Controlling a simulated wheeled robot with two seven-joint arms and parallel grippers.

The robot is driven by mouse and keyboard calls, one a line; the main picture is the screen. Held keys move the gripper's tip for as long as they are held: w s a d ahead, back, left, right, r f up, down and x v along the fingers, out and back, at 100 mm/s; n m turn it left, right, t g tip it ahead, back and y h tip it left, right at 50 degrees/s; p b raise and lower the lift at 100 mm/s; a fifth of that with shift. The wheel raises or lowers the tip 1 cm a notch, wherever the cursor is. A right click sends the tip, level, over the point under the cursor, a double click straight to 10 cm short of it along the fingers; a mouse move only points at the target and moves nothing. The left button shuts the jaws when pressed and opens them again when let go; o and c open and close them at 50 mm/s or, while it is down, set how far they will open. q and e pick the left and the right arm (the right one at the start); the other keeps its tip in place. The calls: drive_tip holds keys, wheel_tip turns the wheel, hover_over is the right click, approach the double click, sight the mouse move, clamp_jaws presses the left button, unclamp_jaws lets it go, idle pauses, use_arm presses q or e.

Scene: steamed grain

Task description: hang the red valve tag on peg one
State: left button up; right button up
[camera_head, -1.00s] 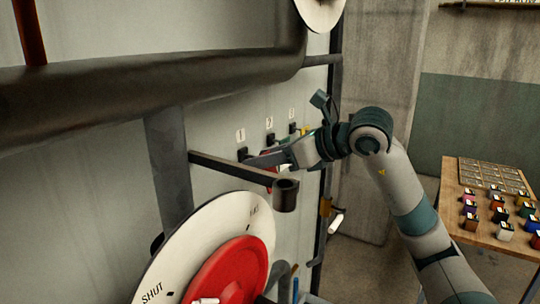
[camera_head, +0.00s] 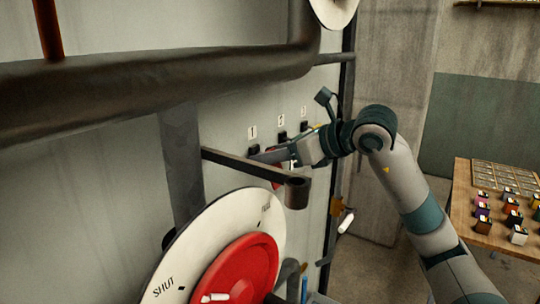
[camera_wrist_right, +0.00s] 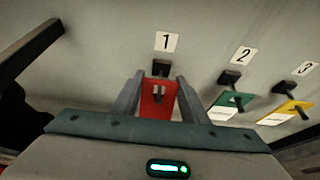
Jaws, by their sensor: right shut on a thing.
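The red valve tag (camera_wrist_right: 151,105) is between the fingers of my right gripper (camera_wrist_right: 158,90), directly below the number 1 label. Peg one (camera_wrist_right: 160,68) is a black block on the wall, just above the tag's top edge. A dark part shows at the tag's upper middle; I cannot tell whether the peg passes through the tag. In the head view my right gripper (camera_head: 262,157) is at the wall beneath label 1, partly behind a dark bar. A sliver of the red tag (camera_head: 276,183) shows below that bar. My left gripper is out of view.
A green tag (camera_wrist_right: 232,101) hangs on peg two (camera_wrist_right: 230,78), and a yellow tag (camera_wrist_right: 288,110) on peg three (camera_wrist_right: 293,87). The dark bar (camera_head: 245,167) juts out near my fingers. A red-and-white valve wheel (camera_head: 235,270) is below. A wooden table (camera_head: 462,205) stands right.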

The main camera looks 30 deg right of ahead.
drive_tip(key=o, duration=1.1)
drive_tip(key=shift+s+d+r+b, duration=0.25)
drive_tip(key=shift+s+b, duration=0.1)
drive_tip(key=shift+s, duration=0.15)
drive_tip(key=b+v, duration=0.6)
drive_tip(key=v, duration=1)
drive_tip(key=shift+s+r, duration=0.1)
